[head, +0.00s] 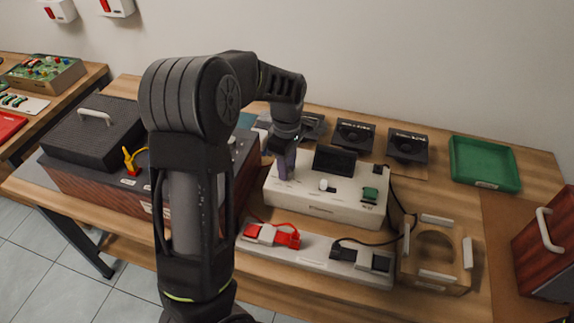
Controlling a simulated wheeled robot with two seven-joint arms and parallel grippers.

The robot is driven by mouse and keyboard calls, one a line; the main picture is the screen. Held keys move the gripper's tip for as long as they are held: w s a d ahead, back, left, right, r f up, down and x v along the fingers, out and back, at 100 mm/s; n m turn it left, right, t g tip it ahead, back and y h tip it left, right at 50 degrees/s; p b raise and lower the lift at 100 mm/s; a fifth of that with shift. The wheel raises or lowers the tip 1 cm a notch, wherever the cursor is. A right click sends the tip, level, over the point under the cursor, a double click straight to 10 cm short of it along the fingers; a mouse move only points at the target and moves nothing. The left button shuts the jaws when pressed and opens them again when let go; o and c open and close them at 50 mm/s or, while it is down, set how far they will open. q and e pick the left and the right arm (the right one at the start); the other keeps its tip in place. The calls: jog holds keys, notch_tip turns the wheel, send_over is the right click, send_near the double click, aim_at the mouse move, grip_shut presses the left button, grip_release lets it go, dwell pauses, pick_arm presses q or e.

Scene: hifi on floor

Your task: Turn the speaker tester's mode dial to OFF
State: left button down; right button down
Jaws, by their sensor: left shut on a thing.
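The speaker tester (325,208) is a white box with a dark tilted screen (334,160) on the middle of the bench. A small white knob (324,184) and a green part (370,194) show on its top. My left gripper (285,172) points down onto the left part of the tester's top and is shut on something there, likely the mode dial. The gripper hides the dial, so its setting cannot be read. My right gripper is not in view.
A white strip with a red clip (272,235) and a black clip (362,257) lies in front of the tester. A wooden frame (436,252) stands right of it. Two black speakers (407,146) and a green tray (484,164) are behind. A dark wooden cabinet (75,180) is left.

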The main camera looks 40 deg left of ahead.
pick_arm(q)
jog(key=c, duration=1.1)
grip_release()
jog(key=shift+r, duration=0.1)
notch_tip(320, 180, up, 8)
jog(key=shift+f, duration=0.15)
